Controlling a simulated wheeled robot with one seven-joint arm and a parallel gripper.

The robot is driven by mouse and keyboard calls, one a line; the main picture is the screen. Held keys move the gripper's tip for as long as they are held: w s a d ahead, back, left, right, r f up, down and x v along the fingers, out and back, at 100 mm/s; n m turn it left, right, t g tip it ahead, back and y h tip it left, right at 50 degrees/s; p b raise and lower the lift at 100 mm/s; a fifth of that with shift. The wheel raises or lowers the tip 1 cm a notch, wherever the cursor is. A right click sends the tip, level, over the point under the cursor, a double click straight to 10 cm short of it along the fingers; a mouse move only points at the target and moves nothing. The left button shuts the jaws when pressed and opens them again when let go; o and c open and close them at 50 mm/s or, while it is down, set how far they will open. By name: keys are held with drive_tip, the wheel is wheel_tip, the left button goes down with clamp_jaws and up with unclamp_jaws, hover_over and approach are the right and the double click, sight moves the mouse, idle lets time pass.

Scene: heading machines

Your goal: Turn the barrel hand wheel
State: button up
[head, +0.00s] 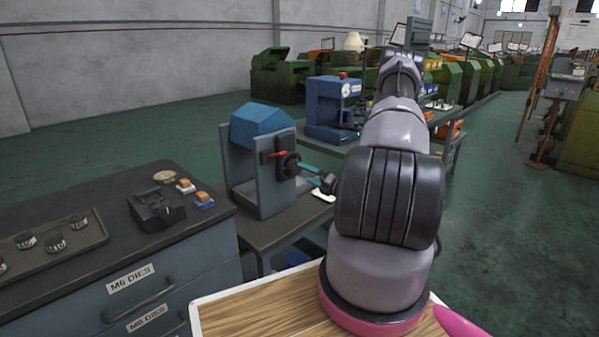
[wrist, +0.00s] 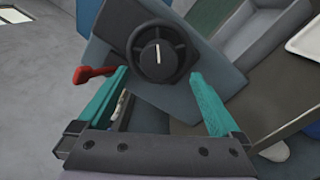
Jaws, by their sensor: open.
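The black round hand wheel (wrist: 158,53), with a white mark on its hub, sits on the front plate of a blue-grey machine. In the head view the wheel (head: 289,165) faces right on the machine with the blue hood (head: 262,125). A red lever (wrist: 92,74) sticks out beside the wheel; it also shows in the head view (head: 279,154). My gripper (wrist: 160,80) is open, its teal fingers spread to either side below the wheel and apart from it. In the head view my gripper (head: 305,173) is just right of the wheel.
A dark bench (head: 225,217) with labelled drawers stands at left, bearing a tray (head: 75,240) of several dies and a black block (head: 156,210). Another blue machine (head: 330,105) stands behind. A white tray (wrist: 306,38) lies at the right of the wrist view. Open floor is at right.

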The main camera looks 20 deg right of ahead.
drive_tip(key=v, duration=0.4)
drive_tip(key=shift+s, duration=0.15)
drive_tip(key=shift+d, duration=0.1)
